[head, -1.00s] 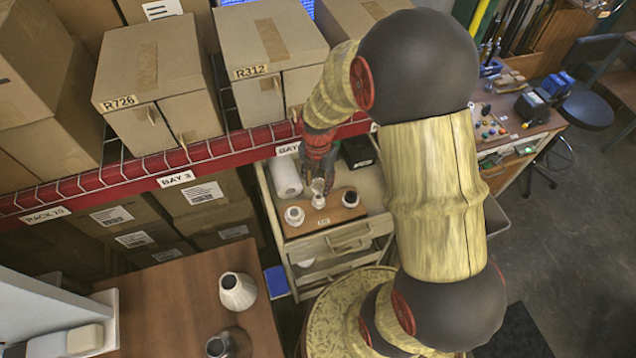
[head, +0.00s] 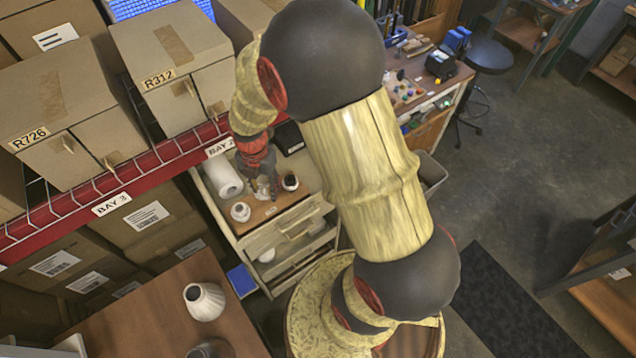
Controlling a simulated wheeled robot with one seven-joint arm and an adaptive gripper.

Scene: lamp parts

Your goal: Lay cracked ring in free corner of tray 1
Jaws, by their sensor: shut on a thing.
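A brown wooden tray (head: 256,220) lies on top of the drawer cart, with a small white label on its front edge that I cannot read. A white ring-like part (head: 240,212) stands at its left end, and a white part with a dark opening (head: 290,182) stands at its right end. My gripper (head: 265,190) is over the middle of the tray, pointing down, shut on a small whitish part that its fingers largely hide. I cannot tell whether this is the cracked ring, or whether it touches the tray.
A white roll (head: 224,179) lies behind the tray on the left, and a black box (head: 288,137) is behind on the right. The red shelf beam (head: 150,178) runs close behind the cart. A ribbed white shade (head: 204,301) stands on the wooden table at lower left.

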